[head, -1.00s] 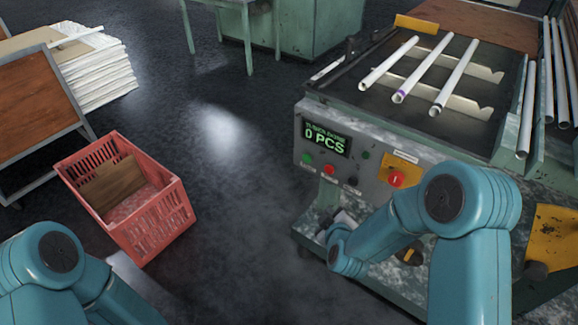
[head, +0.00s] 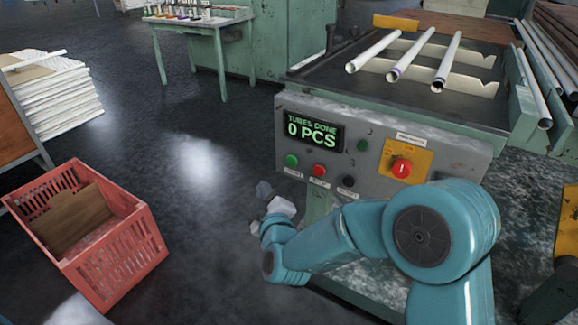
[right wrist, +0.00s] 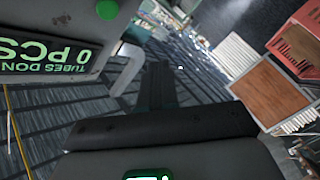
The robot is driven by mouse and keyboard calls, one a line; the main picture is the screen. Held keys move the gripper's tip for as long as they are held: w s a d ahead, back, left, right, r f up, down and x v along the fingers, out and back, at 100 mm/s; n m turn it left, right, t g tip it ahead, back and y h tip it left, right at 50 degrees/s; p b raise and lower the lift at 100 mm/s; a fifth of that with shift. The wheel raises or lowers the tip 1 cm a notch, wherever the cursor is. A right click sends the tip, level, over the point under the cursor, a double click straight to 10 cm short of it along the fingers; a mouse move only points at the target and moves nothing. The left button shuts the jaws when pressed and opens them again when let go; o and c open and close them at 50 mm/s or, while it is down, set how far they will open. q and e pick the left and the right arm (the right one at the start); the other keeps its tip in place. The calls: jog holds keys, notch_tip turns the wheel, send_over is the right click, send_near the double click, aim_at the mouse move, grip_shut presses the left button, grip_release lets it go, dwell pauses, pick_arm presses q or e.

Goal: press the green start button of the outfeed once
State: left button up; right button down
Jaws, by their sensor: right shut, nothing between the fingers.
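The green start button (head: 292,160) is the leftmost of a row on the grey control panel (head: 370,180), below the lit display (head: 312,130) reading "TUBES DONE 0 PCS". In the right wrist view a green button (right wrist: 107,9) shows at the top, beside the upside-down display (right wrist: 45,55). My right gripper (head: 264,189) is below and slightly left of the green button in the head view, apart from it. Its dark fingers (right wrist: 157,88) are shut and empty in the right wrist view. My left gripper is out of view.
A red button (head: 319,170) and a black button (head: 348,182) sit right of the green one. A red emergency knob (head: 401,168) is on a yellow plate. A red crate (head: 130,255) stands on the floor at left.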

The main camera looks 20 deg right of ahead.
aim_at(292, 160)
jog(key=w+d, duration=0.5)
jog(key=d, duration=0.2)
jog(key=shift+w, duration=0.3)
jog(key=shift+w+d, duration=0.1)
dwell(2.1)
jog(key=shift+w+d, duration=0.15)
jog(key=shift+d, duration=0.05)
jog(key=shift+w+d+b, duration=0.3)
jog(key=shift+d, duration=0.1)
dwell(0.8)
jog(key=shift+s+a, duration=0.1)
jog(key=shift+a, duration=0.05)
jog(key=shift+s+a, duration=0.5)
jog(key=shift+a, duration=0.1)
